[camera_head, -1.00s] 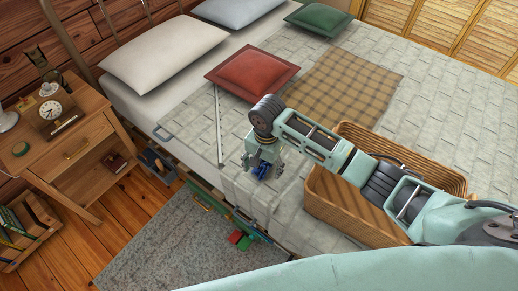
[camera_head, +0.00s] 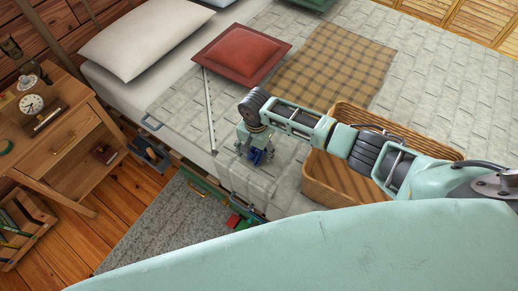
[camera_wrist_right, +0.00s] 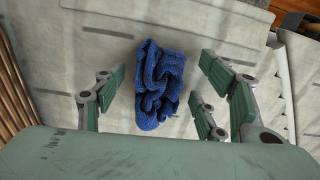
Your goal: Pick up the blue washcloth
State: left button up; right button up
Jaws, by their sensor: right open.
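The blue washcloth (camera_wrist_right: 158,85) lies crumpled on the pale quilt of the bed in the right wrist view. In the head view only a small part of the washcloth (camera_head: 256,156) shows beneath my right gripper (camera_head: 255,158). In the right wrist view my right gripper (camera_wrist_right: 155,95) is open, with its green-padded fingers on either side of the washcloth and apart from it. My left gripper is not in view.
A wicker basket (camera_head: 322,186) stands on the bed under my right arm. A red pillow (camera_head: 241,54), a white pillow (camera_head: 145,38) and a brown plaid blanket (camera_head: 330,65) lie further back. A long pale rod (camera_head: 209,108) lies left of the gripper. A wooden nightstand (camera_head: 75,130) stands at left.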

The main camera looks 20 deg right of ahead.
jog(key=c, duration=0.8)
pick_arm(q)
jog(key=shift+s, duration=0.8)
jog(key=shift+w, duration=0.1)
pick_arm(e)
jog(key=shift+r, duration=0.15)
